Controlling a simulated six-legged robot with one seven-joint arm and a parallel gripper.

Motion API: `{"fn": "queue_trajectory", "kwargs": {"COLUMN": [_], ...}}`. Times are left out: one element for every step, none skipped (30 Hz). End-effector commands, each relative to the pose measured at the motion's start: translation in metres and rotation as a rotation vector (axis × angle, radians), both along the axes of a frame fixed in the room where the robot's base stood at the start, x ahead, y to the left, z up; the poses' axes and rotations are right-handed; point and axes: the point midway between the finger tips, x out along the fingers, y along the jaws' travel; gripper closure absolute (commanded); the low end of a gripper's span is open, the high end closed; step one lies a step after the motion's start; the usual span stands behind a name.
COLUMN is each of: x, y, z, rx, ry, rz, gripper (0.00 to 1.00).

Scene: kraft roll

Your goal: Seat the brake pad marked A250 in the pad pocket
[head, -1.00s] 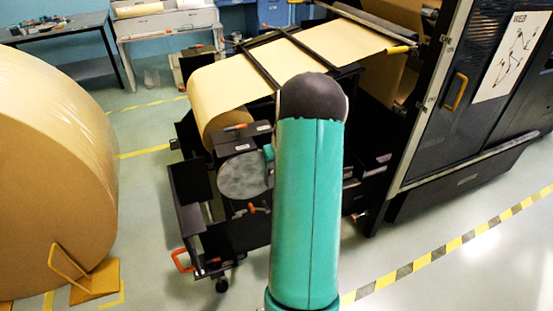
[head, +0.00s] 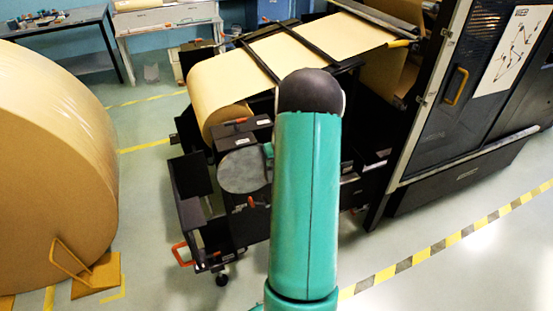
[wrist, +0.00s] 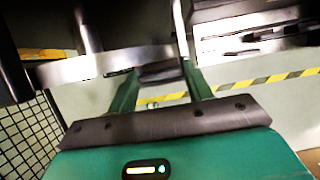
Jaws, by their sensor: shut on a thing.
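My gripper (wrist: 160,80) shows in the wrist view with its two green fingers closed on a small dark block, likely the brake pad (wrist: 160,72). No A250 marking can be read on it. The block is just below and close to a pale metal edge (wrist: 95,66); I cannot tell whether they touch. The pad pocket cannot be made out in either view. In the head view my teal arm covers part of the black unwind stand (head: 190,175), and my gripper is not clearly visible there.
A kraft roll (head: 215,95) sits on the stand, its web running to the dark machine (head: 460,90). A large wrapped roll (head: 50,160) stands at the left. An orange handle (head: 181,254) juts from the stand. Striped tape (head: 440,243) marks open floor at right.

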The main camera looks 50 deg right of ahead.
Motion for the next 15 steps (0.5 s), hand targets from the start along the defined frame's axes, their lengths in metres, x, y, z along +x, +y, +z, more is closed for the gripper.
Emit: {"fn": "queue_trajectory", "kwargs": {"x": [0.0003, 0.0003, 0.0003, 0.0004, 0.0004, 0.0004, 0.0005, 0.0005, 0.0004, 0.0004, 0.0004, 0.0004, 0.0004, 0.0004, 0.0003], "y": [0.0000, 0.0000, 0.0000, 0.0001, 0.0001, 0.0002, 0.0002, 0.0002, 0.0003, 0.0003, 0.0003, 0.0003, 0.0002, 0.0002, 0.0002], "z": [-0.0009, -0.0014, -0.0022, -0.0027, -0.0032, -0.0040, -0.0046, -0.0052, -0.0060, -0.0065, -0.0071, -0.0075, -0.0078, -0.0079, -0.0080], "rx": [0.000, 0.000, 0.000, 0.000, 0.000, 0.000, 0.000, -0.001, 0.000, 0.000, 0.000, 0.000, 0.000, 0.000, 0.000], "ry": [0.000, 0.000, 0.000, 0.000, 0.000, 0.000, 0.000, 0.000, 0.000, 0.000, 0.000, 0.000, 0.000, 0.000, 0.000], "rz": [0.000, 0.000, 0.000, 0.000, 0.001, 0.001, 0.001, 0.002, 0.001, 0.001, 0.001, 0.001, 0.000, 0.000, 0.000], "gripper": [0.88, 0.88, 0.88, 0.88, 0.88, 0.88, 0.88, 0.88, 0.88, 0.88, 0.88, 0.88, 0.88, 0.88, 0.88]}}
